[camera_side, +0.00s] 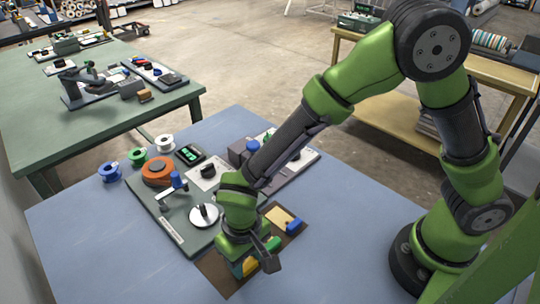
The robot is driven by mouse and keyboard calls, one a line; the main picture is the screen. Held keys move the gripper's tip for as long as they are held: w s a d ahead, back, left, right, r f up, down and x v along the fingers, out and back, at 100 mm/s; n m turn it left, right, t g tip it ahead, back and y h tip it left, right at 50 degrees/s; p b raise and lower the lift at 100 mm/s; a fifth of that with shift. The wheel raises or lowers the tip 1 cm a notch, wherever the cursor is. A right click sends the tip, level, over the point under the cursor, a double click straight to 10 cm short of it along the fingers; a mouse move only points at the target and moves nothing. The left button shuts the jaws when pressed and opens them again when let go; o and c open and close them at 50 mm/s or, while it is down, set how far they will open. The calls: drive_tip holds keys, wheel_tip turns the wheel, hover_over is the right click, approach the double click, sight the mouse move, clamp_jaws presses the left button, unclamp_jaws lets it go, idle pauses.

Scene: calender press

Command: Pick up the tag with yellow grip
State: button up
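A yellow piece (249,266), which looks like the yellow grip of a tag, shows low in the side view, right at my gripper (260,262). My gripper points down over it and hides most of it. I cannot tell whether the fingers touch the yellow piece or are closed on it. A green piece (272,243) shows just beyond the gripper. A tan tag with a blue grip (293,225) lies to the right on the brown mat (216,272).
A green-grey board (165,226) behind the gripper carries a press with a blue-knobbed lever (173,180) and a round white disc (204,214). Spools (109,172) and an orange round part (157,172) stand farther back.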

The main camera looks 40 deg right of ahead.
drive_tip(key=c, duration=0.3)
drive_tip(key=shift+c, duration=0.2)
drive_tip(key=shift+r, duration=0.1)
